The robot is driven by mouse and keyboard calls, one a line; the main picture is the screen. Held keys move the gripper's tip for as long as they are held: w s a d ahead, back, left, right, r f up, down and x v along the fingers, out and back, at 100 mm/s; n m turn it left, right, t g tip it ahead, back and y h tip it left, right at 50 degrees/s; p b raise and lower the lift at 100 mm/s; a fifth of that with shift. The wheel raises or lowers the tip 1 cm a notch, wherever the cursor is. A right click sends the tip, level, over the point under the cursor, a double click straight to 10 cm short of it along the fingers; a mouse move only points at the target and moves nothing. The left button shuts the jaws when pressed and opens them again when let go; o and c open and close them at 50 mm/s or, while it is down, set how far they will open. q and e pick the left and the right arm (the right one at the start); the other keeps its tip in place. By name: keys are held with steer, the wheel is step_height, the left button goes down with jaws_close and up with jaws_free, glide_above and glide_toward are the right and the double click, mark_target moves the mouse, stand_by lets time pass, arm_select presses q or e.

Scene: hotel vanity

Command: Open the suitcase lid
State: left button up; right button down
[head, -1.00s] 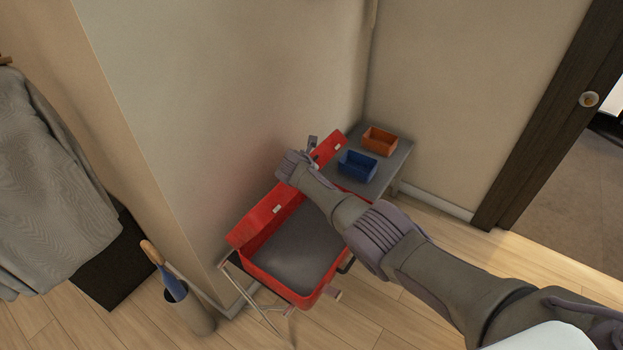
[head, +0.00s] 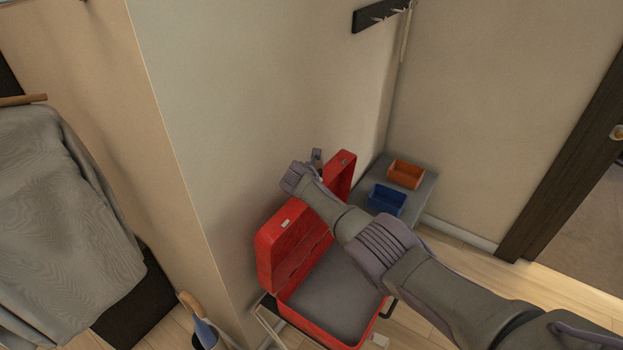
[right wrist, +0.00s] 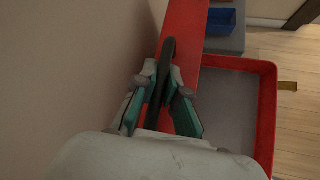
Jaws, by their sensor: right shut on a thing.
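The red suitcase stands open against the wall, with its grey-lined base (head: 345,290) flat and its red lid (head: 280,240) raised to roughly upright. The lid also shows in the right wrist view (right wrist: 188,40), beside the open base (right wrist: 268,110). My right gripper (head: 318,160) is at the lid's upper edge, and my arm hides the middle of the lid. In the right wrist view my right gripper (right wrist: 165,85) is shut on a dark, narrow handle (right wrist: 168,50) at the lid. My left gripper is not in view.
The suitcase rests on a metal-framed stand (head: 268,318) close to the wall. A grey side table (head: 425,190) behind it holds an orange tray (head: 405,175) and a blue tray (head: 386,200). An umbrella holder (head: 207,338) stands at the lower left. Floor is free to the right.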

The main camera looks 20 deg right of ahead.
steer(key=shift+a, duration=0.1)
steer(key=shift+w, duration=0.1)
steer(key=c, duration=1.2)
jaws_free()
steer(key=shift+r, duration=0.1)
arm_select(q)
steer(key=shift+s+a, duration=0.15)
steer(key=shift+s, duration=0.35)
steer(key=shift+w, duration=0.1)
arm_select(e)
steer(key=v, duration=1.2)
